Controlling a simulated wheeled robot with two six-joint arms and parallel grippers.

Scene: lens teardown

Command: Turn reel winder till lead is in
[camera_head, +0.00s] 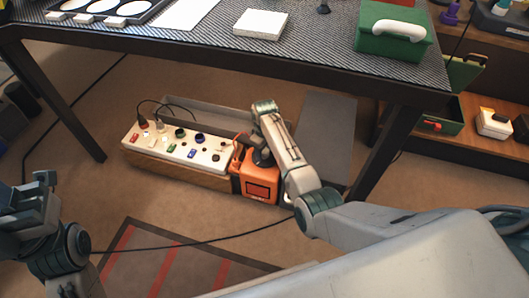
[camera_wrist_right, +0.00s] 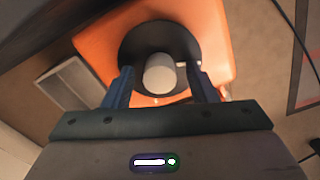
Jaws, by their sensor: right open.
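The orange reel box (camera_head: 261,188) stands on the floor under the table, at the right end of a socket panel. In the right wrist view its orange case (camera_wrist_right: 215,40) carries a black disc (camera_wrist_right: 140,42) with a pale round knob (camera_wrist_right: 158,76). My right gripper (camera_wrist_right: 160,88) is open, with one blue finger on each side of the knob; contact is not clear. The black lead (camera_head: 190,247) lies on the floor, running left from near the reel.
The white socket panel (camera_head: 205,165) holds plugs and coloured parts. A grey tray (camera_head: 215,117) lies behind it. The table (camera_head: 300,70) overhangs the reel, with a leg (camera_head: 385,155) to the right. A striped mat (camera_head: 145,262) lies in front on open floor.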

